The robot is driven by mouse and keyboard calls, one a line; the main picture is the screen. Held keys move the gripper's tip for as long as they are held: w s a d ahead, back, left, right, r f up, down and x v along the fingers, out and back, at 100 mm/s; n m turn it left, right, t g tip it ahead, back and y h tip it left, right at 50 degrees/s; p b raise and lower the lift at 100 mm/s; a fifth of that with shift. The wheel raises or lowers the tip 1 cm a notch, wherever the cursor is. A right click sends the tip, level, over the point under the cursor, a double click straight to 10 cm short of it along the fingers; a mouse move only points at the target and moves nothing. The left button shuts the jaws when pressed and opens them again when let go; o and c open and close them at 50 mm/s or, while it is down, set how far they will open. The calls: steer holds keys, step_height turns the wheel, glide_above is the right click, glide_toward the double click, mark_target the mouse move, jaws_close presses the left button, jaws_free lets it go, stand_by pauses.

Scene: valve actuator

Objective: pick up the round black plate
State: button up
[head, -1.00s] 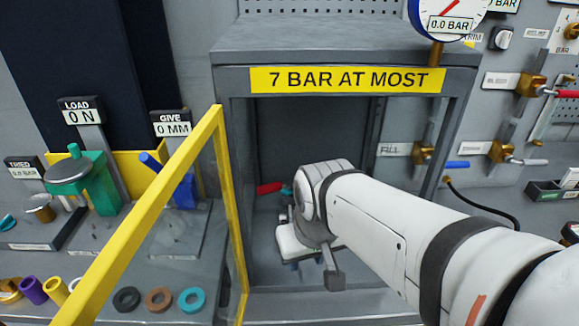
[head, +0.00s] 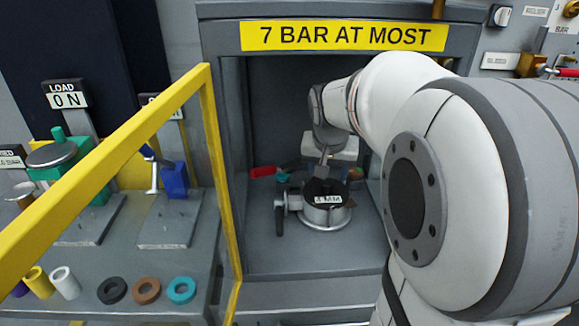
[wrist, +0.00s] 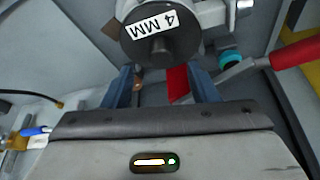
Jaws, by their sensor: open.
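The round black plate (head: 318,187) has a white label and sits on a silver round body inside the grey cabinet. In the wrist view the plate (wrist: 185,38) faces me with its "4 MM" label and a dark central knob. My gripper (wrist: 162,80) is open, its two blue fingers spread below the plate in that view. Nothing shows held between them. In the head view my white gripper body (head: 345,150) is just behind and above the plate; the fingertips are not clear there. I cannot tell whether a finger touches the plate.
The cabinet (head: 345,36) has side walls and a low top beam marked "7 BAR AT MOST". A yellow-framed door (head: 207,110) stands open at left.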

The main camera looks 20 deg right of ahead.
mark_target(327, 182)
steer(key=x, duration=0.5)
steer(key=shift+a, duration=0.1)
steer(key=shift+c, duration=0.4)
steer(key=shift+w, duration=0.1)
steer(key=c, duration=1.1)
